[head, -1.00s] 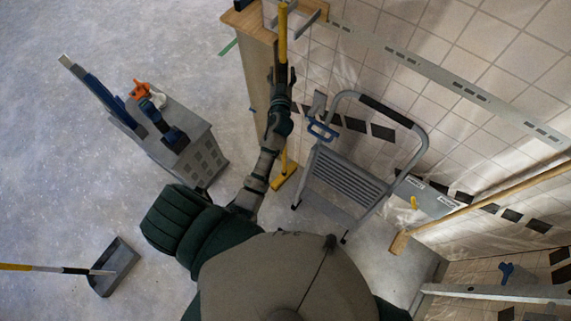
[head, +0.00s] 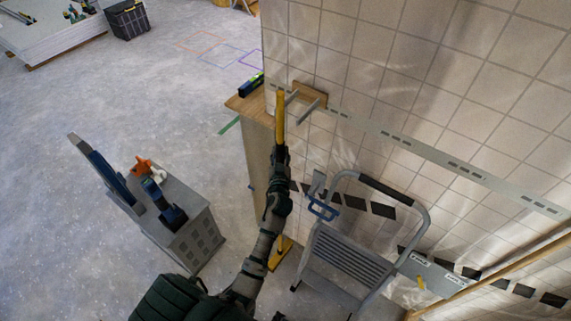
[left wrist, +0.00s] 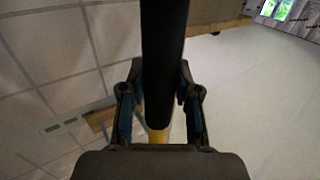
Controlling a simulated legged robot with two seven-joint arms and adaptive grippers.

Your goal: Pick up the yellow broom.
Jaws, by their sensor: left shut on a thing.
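The yellow broom (head: 280,115) stands upright by the tiled wall, its yellow head (head: 281,253) low down near the floor. My left gripper (head: 279,158) is shut on the upper part of its handle. In the left wrist view a dark section of the handle (left wrist: 163,60) runs between the two fingers of the left gripper (left wrist: 160,105), with yellow showing below it. A wooden block with metal prongs (head: 309,108) is on the wall beside the handle top. I cannot tell whether the handle touches the prongs. My right gripper is not in view.
A grey step stool (head: 350,250) stands close on the right. A wooden cabinet (head: 258,150) is just left of the broom. A grey box with tools (head: 190,240) stands farther left. Open floor (head: 180,100) lies beyond.

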